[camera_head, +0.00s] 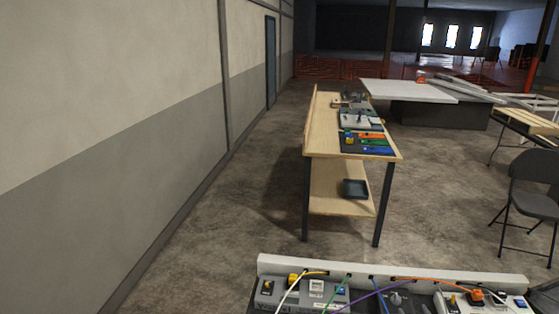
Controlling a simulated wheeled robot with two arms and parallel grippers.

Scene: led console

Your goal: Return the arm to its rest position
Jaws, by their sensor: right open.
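No arm or gripper of mine can be made out in the head view. The LED console stands at the bottom, cut off by the lower edge of the picture. Its left grey box (268,300) carries small switches and plugs, and its right light box (480,304) carries an orange plug and a blue part. White, green, purple, blue and orange cables run between the parts in front of a long white back strip (390,275).
A wooden workbench (325,135) with colored tools and a dark tray (355,189) on its lower shelf stands beyond the console. A plain wall (110,110) runs along the left. A dark folding chair (533,200) is at the right. The floor between is bare.

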